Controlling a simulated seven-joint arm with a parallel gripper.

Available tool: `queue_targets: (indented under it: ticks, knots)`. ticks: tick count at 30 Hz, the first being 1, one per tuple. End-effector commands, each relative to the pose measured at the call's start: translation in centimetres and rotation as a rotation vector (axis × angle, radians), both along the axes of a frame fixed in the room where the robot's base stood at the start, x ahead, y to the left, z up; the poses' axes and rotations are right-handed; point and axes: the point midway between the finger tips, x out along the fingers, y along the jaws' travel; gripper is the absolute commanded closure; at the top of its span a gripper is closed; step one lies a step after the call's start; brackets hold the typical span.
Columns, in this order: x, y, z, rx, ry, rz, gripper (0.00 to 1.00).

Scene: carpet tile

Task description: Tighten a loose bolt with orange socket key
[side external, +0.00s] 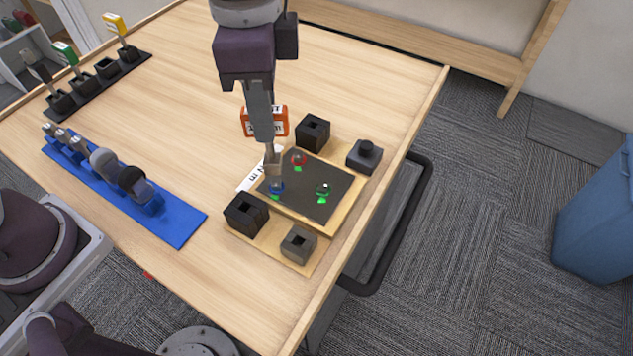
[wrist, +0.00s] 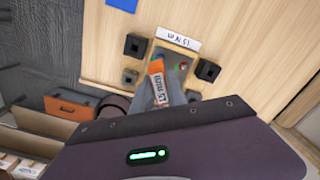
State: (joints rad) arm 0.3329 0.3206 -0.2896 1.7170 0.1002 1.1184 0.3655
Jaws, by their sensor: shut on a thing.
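My gripper (side external: 264,136) is shut on the orange socket key, whose orange tag (side external: 279,122) shows beside the fingers. The tag also shows in the wrist view (wrist: 157,84), with printed text. The key points down over the left part of a dark bolt plate (side external: 318,207). The plate carries a red-ringed bolt (side external: 299,160), a blue-ringed bolt (side external: 277,188) and a green-ringed bolt (side external: 323,189), each with a green mark. I cannot tell which bolt is loose or whether the key's end touches the plate. A white torque card (wrist: 178,40) lies beside the plate.
Black blocks (side external: 313,132) stand around the plate. A black rack (side external: 106,68) at the upper left holds keys with yellow (side external: 115,23), green (side external: 66,52) and dark tags. A blue board (side external: 179,224) with several tools lies at left. The table's middle is clear.

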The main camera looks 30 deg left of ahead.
Motion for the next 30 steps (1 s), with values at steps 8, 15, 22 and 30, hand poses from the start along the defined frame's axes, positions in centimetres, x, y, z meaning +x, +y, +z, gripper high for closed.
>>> queue_targets:
  ticks: [8, 15, 22, 30]
  knots:
    - [0.0, 0.0, 0.0, -0.001, -0.001, 0.000, 1.00]
    - [0.0, 0.0, 0.0, -0.001, -0.001, 0.000, 1.00]
    - [1.2, 1.5, -0.4, 0.000, 0.002, 0.076, 1.00]
    - [6.5, 11.4, -2.6, -0.002, 0.007, 0.548, 1.00]
